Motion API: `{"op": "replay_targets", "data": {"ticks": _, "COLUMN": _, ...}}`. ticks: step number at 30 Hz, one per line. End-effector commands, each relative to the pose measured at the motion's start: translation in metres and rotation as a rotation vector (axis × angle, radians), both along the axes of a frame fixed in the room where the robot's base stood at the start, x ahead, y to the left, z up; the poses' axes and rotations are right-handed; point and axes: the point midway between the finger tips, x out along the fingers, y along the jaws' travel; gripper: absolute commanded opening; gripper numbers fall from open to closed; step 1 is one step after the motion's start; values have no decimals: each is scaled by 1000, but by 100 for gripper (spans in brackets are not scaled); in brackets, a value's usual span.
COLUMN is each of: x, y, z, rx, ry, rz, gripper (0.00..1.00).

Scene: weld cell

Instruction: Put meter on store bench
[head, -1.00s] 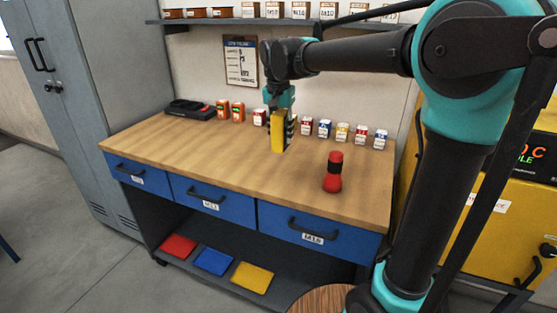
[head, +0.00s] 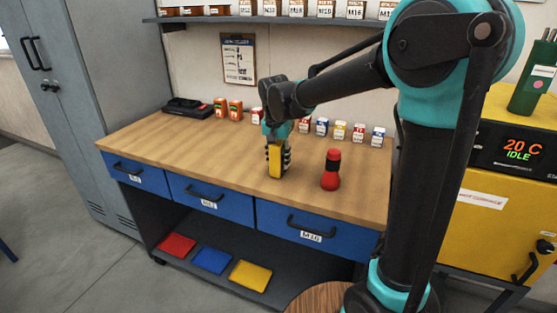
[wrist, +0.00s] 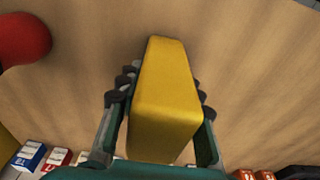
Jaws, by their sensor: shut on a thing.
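The meter, a yellow block (head: 275,162), is upright between the fingers of my gripper (head: 277,160). It also fills the middle of the wrist view (wrist: 165,95), with dark fingers on both sides of it. My gripper is shut on it. The meter is over the wooden top of the bench (head: 190,150), near its middle; whether its lower end touches the wood I cannot tell. The meter's face is not visible.
A red and black torch-like object (head: 331,170) stands just right of the meter. Small labelled boxes (head: 340,130), orange packs (head: 228,108) and a black device (head: 190,107) line the back. The left and front bench top is clear. A yellow machine (head: 490,190) stands right.

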Motion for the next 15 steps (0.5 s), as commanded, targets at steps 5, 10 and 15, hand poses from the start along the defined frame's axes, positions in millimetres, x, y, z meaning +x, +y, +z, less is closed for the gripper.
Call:
{"op": "replay_targets", "data": {"ticks": 5, "x": 0, "y": 0, "z": -2, "rx": 0, "ry": 0, "rz": 0, "gripper": 40}}
{"op": "replay_targets", "data": {"ticks": 10, "x": 0, "y": 0, "z": -2, "rx": 0, "ry": 0, "rz": 0, "gripper": 56}}
{"op": "replay_targets", "data": {"ticks": 15, "x": 0, "y": 0, "z": -2, "rx": 0, "ry": 0, "rz": 0, "gripper": 56}}
